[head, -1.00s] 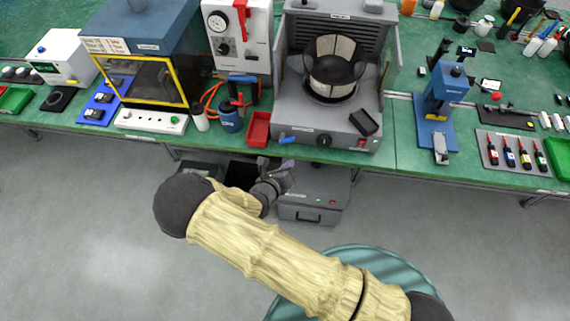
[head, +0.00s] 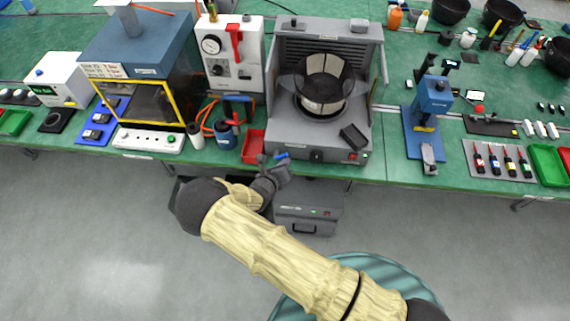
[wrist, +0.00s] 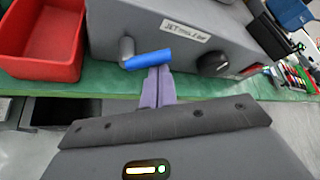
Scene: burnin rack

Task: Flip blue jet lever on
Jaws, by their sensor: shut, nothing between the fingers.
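The blue jet lever (wrist: 147,60) sticks out from the front of a grey machine (wrist: 185,22) with a "JET" label beside it. In the head view the lever (head: 281,156) shows at the lower left of the machine's front. My gripper (wrist: 158,72) is shut and empty, its purple fingertips just below the lever's right part in the wrist view. I cannot tell whether they touch it. In the head view my gripper (head: 279,168) is at the bench's front edge, just below the lever, and partly hides the area there.
A red bin (wrist: 42,38) stands left of the lever. A black knob (wrist: 213,64) is on the machine's front to the right. The green bench edge (wrist: 120,80) runs below. A grey drawer unit (head: 305,212) stands under the bench.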

